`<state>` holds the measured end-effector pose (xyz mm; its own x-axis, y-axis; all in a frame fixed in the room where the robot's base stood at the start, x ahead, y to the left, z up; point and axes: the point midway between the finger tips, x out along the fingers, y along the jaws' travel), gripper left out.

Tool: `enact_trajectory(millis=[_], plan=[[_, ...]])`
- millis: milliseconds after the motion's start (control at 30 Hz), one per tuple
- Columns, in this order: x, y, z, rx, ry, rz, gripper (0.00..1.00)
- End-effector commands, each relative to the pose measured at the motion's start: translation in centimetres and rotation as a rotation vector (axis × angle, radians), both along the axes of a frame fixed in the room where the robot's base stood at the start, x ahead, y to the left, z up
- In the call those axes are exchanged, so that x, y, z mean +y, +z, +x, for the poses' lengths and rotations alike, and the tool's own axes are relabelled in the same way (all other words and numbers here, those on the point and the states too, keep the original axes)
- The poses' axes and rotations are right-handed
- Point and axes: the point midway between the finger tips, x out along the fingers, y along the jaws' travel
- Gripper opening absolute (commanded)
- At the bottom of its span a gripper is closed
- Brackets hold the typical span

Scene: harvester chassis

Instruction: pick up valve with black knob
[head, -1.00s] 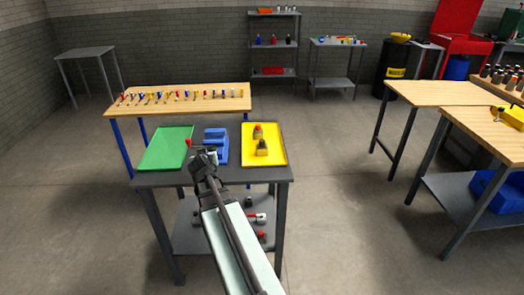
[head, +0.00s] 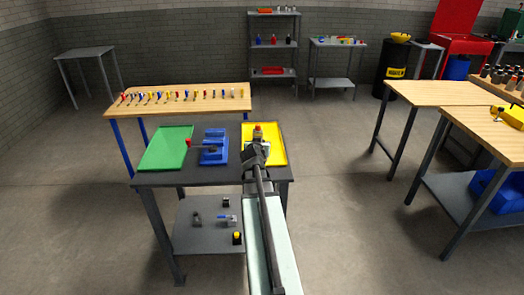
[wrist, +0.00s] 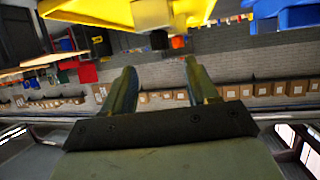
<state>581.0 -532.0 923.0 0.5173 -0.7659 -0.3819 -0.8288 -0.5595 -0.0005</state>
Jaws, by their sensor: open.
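My gripper (head: 254,155) is at the front part of the yellow tray (head: 277,152) in the head view and covers the black-knobbed valve there. In the wrist view, which looks upside down, my gripper (wrist: 160,78) has its two fingers wide apart with nothing between them. Beyond the fingertips hangs a dark knob (wrist: 159,40) below a yellow body (wrist: 153,13), apparently the valve with black knob. A second valve with a red knob (head: 258,130) stands farther back in the tray. Its orange-red knob (wrist: 178,42) shows beside the dark one in the wrist view.
A green tray (head: 166,148) lies farther left. Several small parts, including a blue-handled valve (head: 227,220), lie on the lower shelf (head: 190,240).

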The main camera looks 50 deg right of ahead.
Motion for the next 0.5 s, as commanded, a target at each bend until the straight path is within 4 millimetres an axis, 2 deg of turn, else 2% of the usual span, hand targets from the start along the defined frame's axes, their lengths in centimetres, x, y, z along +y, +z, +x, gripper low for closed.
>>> enact_trajectory(millis=[33, 200, 500], plan=[[-1.0, -0.4, 0.8, 0.001, -0.001, 0.001, 0.58], [-3.2, -1.5, 2.3, 0.002, 0.0, 0.001, 0.58], [-4.5, -2.2, 3.1, 0.001, 0.001, 0.001, 0.58]])
